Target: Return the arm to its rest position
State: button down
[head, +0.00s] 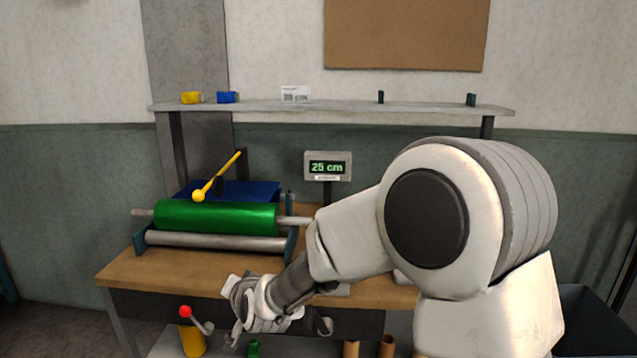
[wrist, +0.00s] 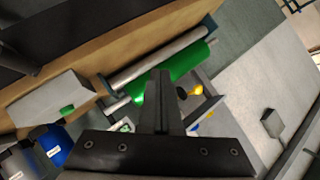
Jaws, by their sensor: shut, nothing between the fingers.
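My arm reaches in from the right in the head view, with its wrist low in front of the bench (head: 135,268). My gripper (wrist: 160,80) shows in the wrist view with its two dark fingers together and nothing between them. In the head view the hand is seen only from behind and its fingertips cannot be made out. A green foil roll (head: 216,217) lies across a roller stand on the bench; it also shows beyond my fingers in the wrist view (wrist: 178,82). My gripper appears apart from it.
A yellow lever (head: 217,177) rises behind the roll. A display (head: 327,167) reading "25 cm" stands at the back. A shelf (head: 340,107) holds small blocks. A red-knobbed crank (head: 192,318) is below the bench front. A dark bin (head: 592,318) stands at the right.

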jog(key=s+d+r+n+g+h+p, duration=0.1)
jog(key=s+d+r+n+h+p, duration=0.3)
jog(key=d+r, duration=0.6)
jog(key=s+d+r+g+h+p, duration=0.1)
jog(key=s+d+r+g+p, duration=0.1)
jog(key=s+d, duration=0.9)
jog(key=s+d+r+m+g+h+p, duration=0.1)
jog(key=s+d+r, duration=0.4)
jog(key=s+d, duration=0.6)
jog(key=s+g+p, duration=0.1)
jog(key=s, duration=0.1)
jog(key=shift+s+h, duration=0.3)
jog(key=shift+s, duration=0.05)
